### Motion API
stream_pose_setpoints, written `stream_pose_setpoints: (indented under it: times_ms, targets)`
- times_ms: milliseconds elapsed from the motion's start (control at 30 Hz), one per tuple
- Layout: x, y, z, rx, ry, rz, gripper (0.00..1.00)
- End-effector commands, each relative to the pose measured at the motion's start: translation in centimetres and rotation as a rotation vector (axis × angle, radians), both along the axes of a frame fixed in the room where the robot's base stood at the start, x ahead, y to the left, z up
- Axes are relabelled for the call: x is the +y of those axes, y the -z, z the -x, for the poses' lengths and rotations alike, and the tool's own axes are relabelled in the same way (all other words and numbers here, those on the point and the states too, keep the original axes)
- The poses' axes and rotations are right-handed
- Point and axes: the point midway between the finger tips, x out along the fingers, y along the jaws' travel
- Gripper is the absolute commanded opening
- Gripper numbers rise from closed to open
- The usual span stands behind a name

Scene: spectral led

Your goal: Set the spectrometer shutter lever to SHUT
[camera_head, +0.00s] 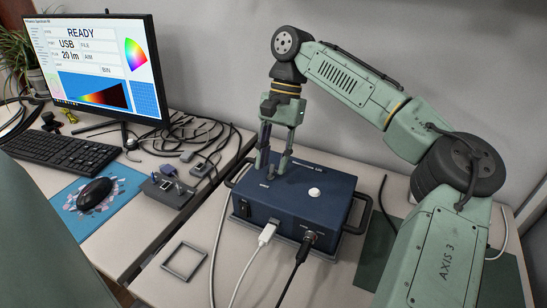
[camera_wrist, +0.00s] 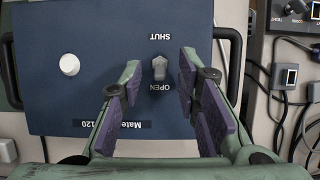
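The spectrometer (camera_head: 290,205) is a dark blue box on the bench, also filling much of the wrist view (camera_wrist: 50,110). Its small light-grey shutter lever (camera_wrist: 159,67) sits between an upside-down SHUT label (camera_wrist: 159,37) and an OPEN label (camera_wrist: 160,87). I cannot tell for sure which way the lever leans. My gripper (camera_head: 272,168) points down over the box's left part. In the wrist view my gripper (camera_wrist: 158,75) is open, with one purple-padded finger on each side of the lever and a gap to both. The fingers largely hide the lever in the head view.
A white round knob (camera_head: 314,192) stands on the box top, clear of the fingers. White and black cables plug into its front. A monitor (camera_head: 95,65), keyboard (camera_head: 60,150), mouse (camera_head: 95,194) and a small grey switch box (camera_head: 168,190) are to the left.

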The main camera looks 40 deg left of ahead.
Motion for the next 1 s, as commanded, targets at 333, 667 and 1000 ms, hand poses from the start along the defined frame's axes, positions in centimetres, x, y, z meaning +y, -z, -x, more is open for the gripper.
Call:
stream_pose_setpoints:
  times_ms: [333, 667, 1000]
  targets:
    - [0.00, -0.02, -0.03, 0.000, 0.000, 0.000, 0.13]
    - [0.00, -0.03, -0.04, 0.000, 0.000, 0.000, 0.00]
    - [-0.02, -0.05, 0.02, -0.014, 0.000, -0.003, 0.00]
